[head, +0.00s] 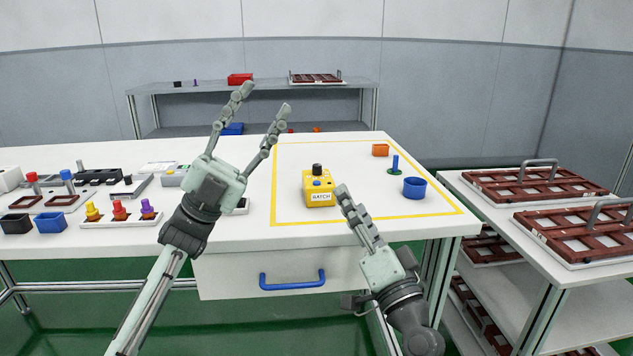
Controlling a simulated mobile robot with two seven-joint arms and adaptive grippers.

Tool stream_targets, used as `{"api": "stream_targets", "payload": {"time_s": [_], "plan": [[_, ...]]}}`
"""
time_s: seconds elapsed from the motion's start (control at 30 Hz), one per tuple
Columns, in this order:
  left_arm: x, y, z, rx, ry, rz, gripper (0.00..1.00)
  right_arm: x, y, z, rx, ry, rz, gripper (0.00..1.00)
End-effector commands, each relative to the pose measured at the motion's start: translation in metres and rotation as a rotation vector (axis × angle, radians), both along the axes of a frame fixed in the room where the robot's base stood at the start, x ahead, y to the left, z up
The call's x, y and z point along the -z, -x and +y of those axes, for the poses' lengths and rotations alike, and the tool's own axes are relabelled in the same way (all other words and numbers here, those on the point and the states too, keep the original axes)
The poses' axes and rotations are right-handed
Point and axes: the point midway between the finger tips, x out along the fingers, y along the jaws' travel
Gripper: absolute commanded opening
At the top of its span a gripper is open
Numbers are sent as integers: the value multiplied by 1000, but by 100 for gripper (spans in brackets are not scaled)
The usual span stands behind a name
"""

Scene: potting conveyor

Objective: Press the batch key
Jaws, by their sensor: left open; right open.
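A yellow box labelled BATCH (320,187) stands on the white table inside a yellow outline. It has a black knob (317,169) on top and a small blue button (317,183) in front of it. My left gripper (265,98) is open and empty, raised to the left of the box with its fingers spread and pointing up. My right gripper (352,201) is at the table's front edge, just right of the box in the picture. Its fingers point up and to the left, and nothing shows between them. Whether it touches the box cannot be told.
Trays and coloured pegs crowd the table's left. A drawer with a blue handle (292,281) is below. A tray rack (535,250) stands right.

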Motion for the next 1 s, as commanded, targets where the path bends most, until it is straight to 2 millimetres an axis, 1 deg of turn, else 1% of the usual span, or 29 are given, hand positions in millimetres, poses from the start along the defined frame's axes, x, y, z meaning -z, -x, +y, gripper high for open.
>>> {"api": "stream_targets", "payload": {"time_s": [0.03,0.07,0.47,1.0], "plan": [[0,0,0,0,0,0,41,0,0,0,0,0,0,53],[0,0,0,0,0,0,41,0,0,0,0,0,0,50],[0,0,0,0,0,0,41,0,0,0,0,0,0,0],[0,0,0,0,0,0,41,0,0,0,0,0,0,0]]}}
